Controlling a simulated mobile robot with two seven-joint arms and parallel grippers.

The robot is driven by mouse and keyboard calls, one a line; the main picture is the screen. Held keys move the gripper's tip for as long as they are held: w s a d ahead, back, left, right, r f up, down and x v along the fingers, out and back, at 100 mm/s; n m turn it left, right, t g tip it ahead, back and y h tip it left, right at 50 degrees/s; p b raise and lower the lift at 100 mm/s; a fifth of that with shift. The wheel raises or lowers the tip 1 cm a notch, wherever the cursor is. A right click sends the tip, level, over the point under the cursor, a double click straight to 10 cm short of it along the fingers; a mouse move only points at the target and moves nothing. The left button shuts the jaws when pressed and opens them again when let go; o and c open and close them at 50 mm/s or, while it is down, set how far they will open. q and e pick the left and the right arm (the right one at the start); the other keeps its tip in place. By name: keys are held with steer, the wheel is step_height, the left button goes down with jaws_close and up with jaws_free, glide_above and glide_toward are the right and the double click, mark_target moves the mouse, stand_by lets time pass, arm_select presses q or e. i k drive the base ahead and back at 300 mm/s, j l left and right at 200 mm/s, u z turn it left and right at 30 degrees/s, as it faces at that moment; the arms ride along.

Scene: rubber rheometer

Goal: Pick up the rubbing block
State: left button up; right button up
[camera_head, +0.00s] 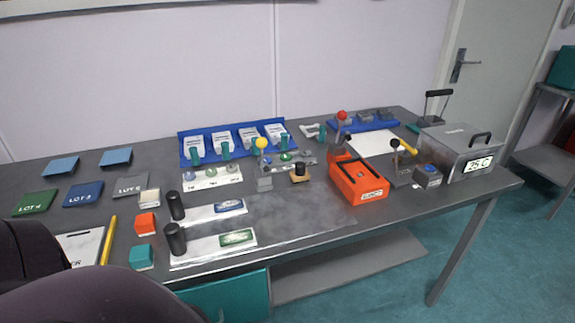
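No label marks a rubbing block, and I cannot tell for sure which thing it is. Several small blocks stand on the grey table (300,215): a cream block (149,198), an orange block (145,223) and a teal block (142,257) at the left front. A small wooden block with a black knob (300,174) stands near the middle. All rest on the tabletop, with nothing holding them. Neither of my grippers is in view. A dark rounded part, which seems to be my arm, covers the lower left corner.
A yellow stick (108,240) lies beside the orange block. Two black cylinders (175,205) (174,239) stand on white strips. The front middle tabletop is clear.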

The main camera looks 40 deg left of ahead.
mark_target(300, 175)
steer(key=i+l+u, duration=0.6)
steer(key=u, duration=0.15)
steer(key=i, duration=0.1)
